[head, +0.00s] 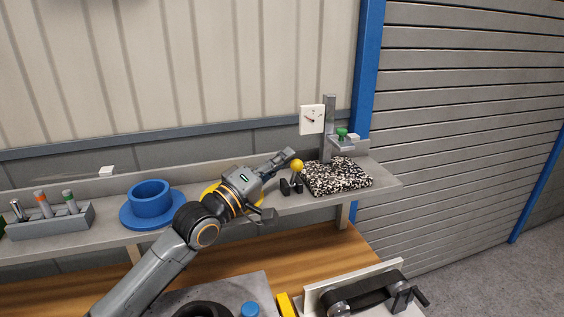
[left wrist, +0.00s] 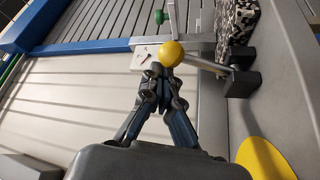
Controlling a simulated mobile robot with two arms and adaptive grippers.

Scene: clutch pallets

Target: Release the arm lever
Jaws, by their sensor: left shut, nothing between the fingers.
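The arm lever shows as a yellow ball knob (head: 297,165) on a thin rod beside the speckled block. In the left wrist view the knob (left wrist: 172,53) is just beyond my fingertips, and its rod runs right to a dark bracket (left wrist: 240,80). My left gripper (head: 289,155) reaches in from the left, with its fingertips close to the knob. In the left wrist view its fingers (left wrist: 160,75) are together and hold nothing. I cannot tell whether they touch the knob. My right gripper is not in view.
A blue round part (head: 150,200) and a grey tool holder (head: 70,218) stand left on the shelf. A belt unit (head: 365,290) is below.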

